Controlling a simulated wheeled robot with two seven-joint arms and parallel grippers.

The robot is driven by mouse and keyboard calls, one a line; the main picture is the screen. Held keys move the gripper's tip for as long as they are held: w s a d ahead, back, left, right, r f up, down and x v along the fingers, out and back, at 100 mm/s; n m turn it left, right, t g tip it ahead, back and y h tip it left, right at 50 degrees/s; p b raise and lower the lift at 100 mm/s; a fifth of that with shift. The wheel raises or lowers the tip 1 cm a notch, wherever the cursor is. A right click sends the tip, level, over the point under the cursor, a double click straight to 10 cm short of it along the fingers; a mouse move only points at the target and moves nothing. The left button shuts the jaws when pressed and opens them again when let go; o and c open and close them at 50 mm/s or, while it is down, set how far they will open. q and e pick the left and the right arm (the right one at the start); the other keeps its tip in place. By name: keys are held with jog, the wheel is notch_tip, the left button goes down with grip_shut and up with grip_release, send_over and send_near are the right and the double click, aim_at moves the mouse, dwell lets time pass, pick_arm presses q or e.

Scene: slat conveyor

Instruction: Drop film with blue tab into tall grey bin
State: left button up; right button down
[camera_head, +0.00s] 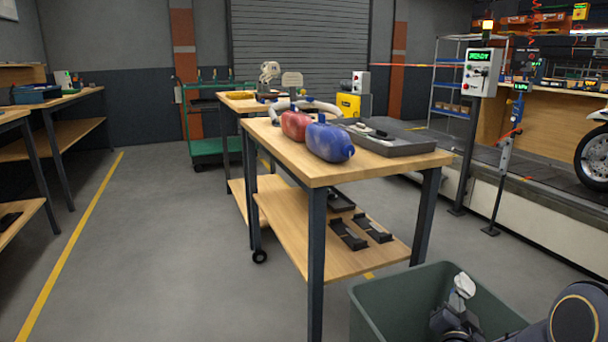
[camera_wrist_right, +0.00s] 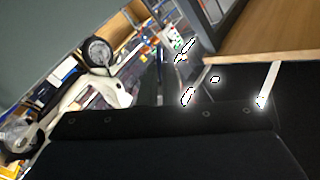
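The tall grey-green bin (camera_head: 410,292) stands on the floor at the bottom right of the head view, its mouth open upward. My right gripper (camera_head: 456,308) is over the bin's mouth, coming in from the lower right; its fingers are too small and dark to tell apart. A pale, shiny scrap (camera_head: 464,286), which looks like clear film, shows at the gripper. White glints (camera_wrist_right: 188,95) in the right wrist view look like reflections on clear film in front of the dark gripper body. I cannot make out a blue tab. My left gripper is out of view.
A wooden table (camera_head: 395,168) stands just behind the bin, with a red bottle (camera_head: 295,124), a blue bottle (camera_head: 329,140) and a grey tray (camera_head: 397,143) on it. A post with a control box (camera_head: 480,75) and the conveyor (camera_head: 545,205) are at the right. Floor at left is clear.

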notch_tip(320, 180, down, 3)
jog(key=shift+f+b, duration=0.2)
jog(key=shift+b, duration=0.4)
jog(key=c, duration=1.6)
grip_release()
jog(key=shift+o, duration=0.2)
jog(key=shift+r, duration=0.1)
jog(key=s+a+r+p, duration=0.6)
jog(key=s+a+r, duration=0.1)
jog(key=s+r, duration=0.5)
jog(key=shift+a+r, duration=0.2)
jog(key=shift+r, duration=0.2)
